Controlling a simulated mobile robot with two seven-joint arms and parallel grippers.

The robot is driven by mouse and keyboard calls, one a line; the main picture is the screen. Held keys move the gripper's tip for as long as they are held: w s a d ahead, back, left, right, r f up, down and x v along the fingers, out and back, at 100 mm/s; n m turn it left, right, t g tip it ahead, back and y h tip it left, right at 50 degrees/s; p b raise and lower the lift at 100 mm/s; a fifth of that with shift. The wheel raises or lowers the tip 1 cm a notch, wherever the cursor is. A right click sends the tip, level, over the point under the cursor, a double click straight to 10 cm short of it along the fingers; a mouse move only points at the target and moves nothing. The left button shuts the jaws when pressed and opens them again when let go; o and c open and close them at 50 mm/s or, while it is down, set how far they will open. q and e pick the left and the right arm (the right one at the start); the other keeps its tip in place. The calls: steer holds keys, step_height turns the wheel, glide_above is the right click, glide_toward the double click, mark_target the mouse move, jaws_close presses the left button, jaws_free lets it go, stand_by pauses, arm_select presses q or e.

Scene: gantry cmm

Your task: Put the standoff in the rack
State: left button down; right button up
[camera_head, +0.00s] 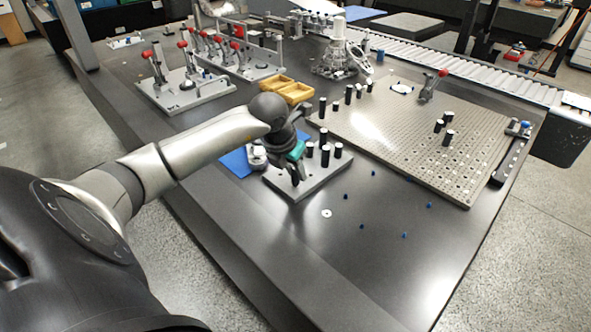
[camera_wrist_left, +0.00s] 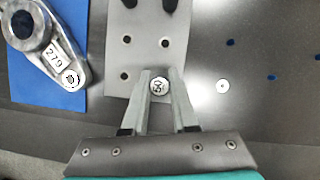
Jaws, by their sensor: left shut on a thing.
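The rack (camera_head: 314,184) is a grey plate with holes, carrying several black standoffs with pale tops (camera_head: 325,155). It also shows in the left wrist view (camera_wrist_left: 146,50), with open holes in its near part and dark standoffs at the top edge. My left gripper (camera_head: 296,180) is over the near left part of the rack. In the left wrist view its fingers (camera_wrist_left: 160,88) are shut on a standoff (camera_wrist_left: 160,85), of which I see the round pale end face. This standoff overlaps the plate's near edge in the picture; I cannot tell its height above the plate. My right gripper is not in view.
A white washer (camera_head: 326,213) and several small blue pieces (camera_head: 361,226) lie on the table. A large perforated plate (camera_head: 400,135) with standoffs is behind. The front table is mostly clear.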

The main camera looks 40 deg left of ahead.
arm_select(q)
steer(key=shift+f+b, duration=0.4)
steer(key=shift+f, duration=0.15)
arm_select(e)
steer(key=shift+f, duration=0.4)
arm_select(q)
steer(key=c, duration=0.6)
jaws_free()
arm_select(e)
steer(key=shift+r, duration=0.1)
arm_select(q)
steer(key=shift+r, duration=0.25)
steer(key=p+v, duration=0.4)
steer(key=v, duration=1)
steer(key=shift+s+r, duration=0.2)
steer(key=shift+r, duration=0.15)
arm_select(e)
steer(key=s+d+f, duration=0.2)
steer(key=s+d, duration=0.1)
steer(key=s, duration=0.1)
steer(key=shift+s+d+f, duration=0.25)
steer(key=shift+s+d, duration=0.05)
